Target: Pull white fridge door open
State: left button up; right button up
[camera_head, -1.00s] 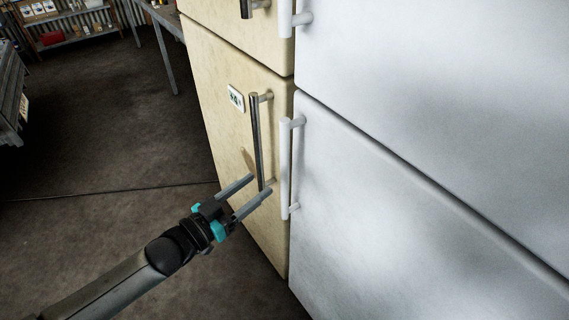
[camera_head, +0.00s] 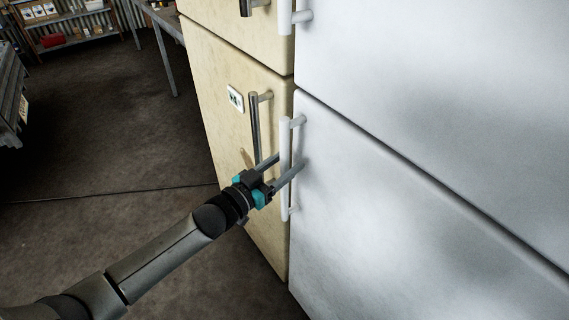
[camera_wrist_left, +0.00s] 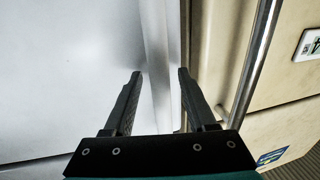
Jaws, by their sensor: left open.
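The white fridge's lower door (camera_head: 420,230) is closed. Its upright white handle (camera_head: 285,135) is at the door's left edge. My left gripper (camera_head: 290,160) is at the middle of this handle, with its two fingers apart. One finger passes in front of the bar and the other ends on its left side. In the left wrist view the white handle (camera_wrist_left: 157,50) runs between the open fingers (camera_wrist_left: 160,75), and neither finger clearly presses on it. My right gripper is not in view.
A cream fridge (camera_head: 225,90) with a dark metal handle (camera_head: 255,125) stands close on the left. The white fridge's upper door (camera_head: 440,80) has its own handle (camera_head: 286,15). The floor (camera_head: 110,150) at left is clear; a workbench (camera_head: 165,20) and shelves (camera_head: 70,25) are behind.

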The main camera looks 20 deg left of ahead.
pick_arm(q)
jog(key=shift+c, duration=0.4)
grip_shut()
dwell(0.9)
